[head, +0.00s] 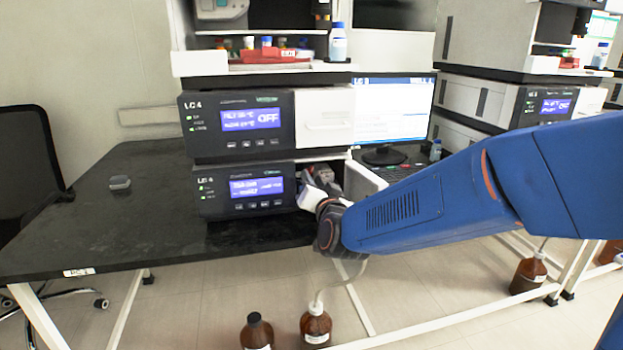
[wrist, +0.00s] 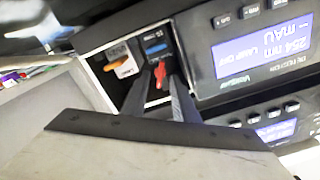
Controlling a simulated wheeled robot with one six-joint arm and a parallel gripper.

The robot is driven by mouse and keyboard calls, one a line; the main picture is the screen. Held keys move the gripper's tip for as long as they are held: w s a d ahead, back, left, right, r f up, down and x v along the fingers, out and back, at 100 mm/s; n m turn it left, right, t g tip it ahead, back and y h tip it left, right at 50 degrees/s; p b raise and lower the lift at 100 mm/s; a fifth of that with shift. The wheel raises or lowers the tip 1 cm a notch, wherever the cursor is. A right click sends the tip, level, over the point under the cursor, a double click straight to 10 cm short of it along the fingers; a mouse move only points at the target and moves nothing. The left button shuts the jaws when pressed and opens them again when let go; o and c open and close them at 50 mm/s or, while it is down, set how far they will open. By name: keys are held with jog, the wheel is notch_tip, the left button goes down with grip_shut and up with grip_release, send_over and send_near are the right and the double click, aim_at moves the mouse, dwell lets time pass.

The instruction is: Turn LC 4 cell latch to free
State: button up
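The LC 4 stack (head: 240,160) stands on the black bench. Its lower unit (head: 243,192) has an open bay on its right side. In the wrist view the bay holds a blue-labelled dark cell (wrist: 154,45) with a red latch (wrist: 160,74). My gripper (wrist: 158,82) reaches into the bay with its two dark fingers apart, one on each side of the red latch. I cannot tell whether either finger touches it. In the head view my wrist hides most of the bay and the latch.
An orange-handled part (wrist: 118,68) sits beside the cell in the bay. The upper unit's display reads OFF (head: 251,119). A monitor (head: 392,108) and keyboard stand behind my arm. Brown bottles (head: 316,325) stand on the floor below. The bench's left part is mostly clear.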

jog(key=shift+x, duration=1)
grip_shut()
jog(key=shift+m, duration=0.4)
jog(key=m, duration=0.5)
jog(key=shift+m, duration=0.4)
jog(key=m, duration=0.5)
jog(key=shift+f, duration=0.1)
jog(key=shift+m, duration=0.4)
